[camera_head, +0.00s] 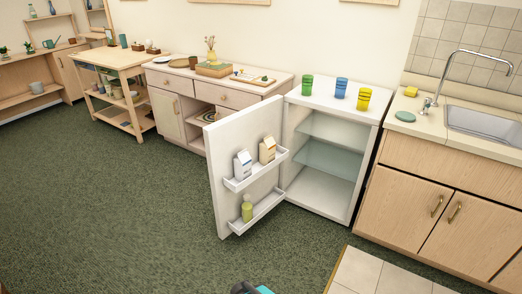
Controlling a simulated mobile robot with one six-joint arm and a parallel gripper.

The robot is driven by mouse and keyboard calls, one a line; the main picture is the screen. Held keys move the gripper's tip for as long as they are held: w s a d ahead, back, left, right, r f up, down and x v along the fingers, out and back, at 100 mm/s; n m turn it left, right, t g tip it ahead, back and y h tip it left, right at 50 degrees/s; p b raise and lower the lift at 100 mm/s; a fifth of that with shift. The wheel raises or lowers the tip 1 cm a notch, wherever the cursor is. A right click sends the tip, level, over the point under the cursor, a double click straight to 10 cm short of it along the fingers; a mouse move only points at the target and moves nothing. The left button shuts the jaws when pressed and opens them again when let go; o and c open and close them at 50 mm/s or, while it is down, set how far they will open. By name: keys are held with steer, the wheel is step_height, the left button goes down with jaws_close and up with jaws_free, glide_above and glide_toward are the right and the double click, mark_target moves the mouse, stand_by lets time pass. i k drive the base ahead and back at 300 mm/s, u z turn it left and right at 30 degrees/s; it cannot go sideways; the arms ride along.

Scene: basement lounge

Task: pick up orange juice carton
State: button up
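The small white fridge stands with its door (226,150) wide open. Two gable-top cartons stand upright on the door's upper shelf (238,184). One is tan and cream (267,151), nearer the hinge; its colour best fits the orange juice carton, but no label is readable. The other is white and grey (243,166), to its left. A yellow-green bottle (247,209) stands on the lower door shelf. My gripper's fingers do not show; only a small dark and teal piece, apparently of my arm, shows at the bottom edge.
Green, blue and yellow cups (341,88) stand on the fridge top. The fridge's inner shelves (325,158) look empty. A sink counter (428,125) is to the right, a drawer cabinet (171,120) to the left. The green carpet (130,215) before the door is clear.

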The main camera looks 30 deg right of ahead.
mark_target(266, 148)
steer(key=i, duration=0.9)
steer(key=z, duration=0.05)
